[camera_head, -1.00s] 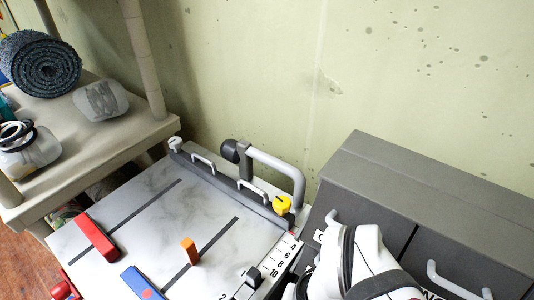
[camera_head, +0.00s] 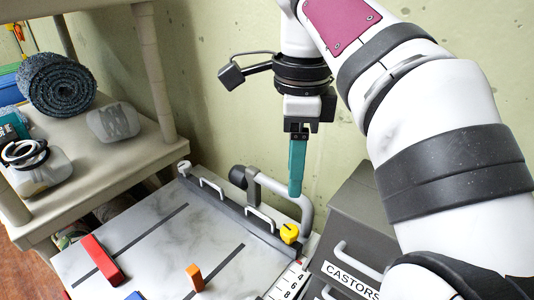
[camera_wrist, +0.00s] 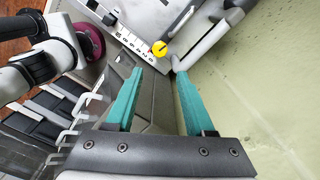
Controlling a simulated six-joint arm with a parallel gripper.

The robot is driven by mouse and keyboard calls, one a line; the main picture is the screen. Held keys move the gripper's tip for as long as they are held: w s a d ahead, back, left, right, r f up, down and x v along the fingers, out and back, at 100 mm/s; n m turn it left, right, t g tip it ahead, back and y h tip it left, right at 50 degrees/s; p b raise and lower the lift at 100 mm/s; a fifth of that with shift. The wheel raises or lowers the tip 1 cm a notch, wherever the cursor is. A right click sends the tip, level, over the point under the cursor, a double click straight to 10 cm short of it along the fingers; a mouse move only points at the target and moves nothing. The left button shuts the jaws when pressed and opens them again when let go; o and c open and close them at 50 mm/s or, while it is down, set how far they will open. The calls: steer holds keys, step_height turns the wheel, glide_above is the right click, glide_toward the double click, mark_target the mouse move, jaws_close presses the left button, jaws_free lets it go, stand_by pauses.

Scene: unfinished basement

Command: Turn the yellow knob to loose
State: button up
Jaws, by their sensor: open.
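The yellow knob (camera_head: 289,233) sits at the right end of the grey fence on the white marbled board (camera_head: 146,239). A dark mark shows on its top. In the wrist view the yellow knob (camera_wrist: 159,48) lies beyond the fingertips, near the middle top, beside a numbered scale (camera_wrist: 131,40). My gripper (camera_head: 296,190) has teal fingers pointing down, above and slightly right of the knob, apart from it. In the wrist view my gripper (camera_wrist: 158,75) is open with nothing between its fingers. Any lettering around the knob is too small to read.
A grey tubular handle (camera_head: 290,194) with a black end arches behind the knob. A grey drawer cabinet (camera_head: 365,215) stands at the right. A red block (camera_head: 102,259) and an orange block (camera_head: 195,277) are on the board. A shelf (camera_head: 120,150) with a rolled mat (camera_head: 57,84) stands left.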

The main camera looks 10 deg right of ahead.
mark_target(290, 230)
step_height(290, 230, down, 13)
steer(key=shift+r, duration=0.1)
jaws_close()
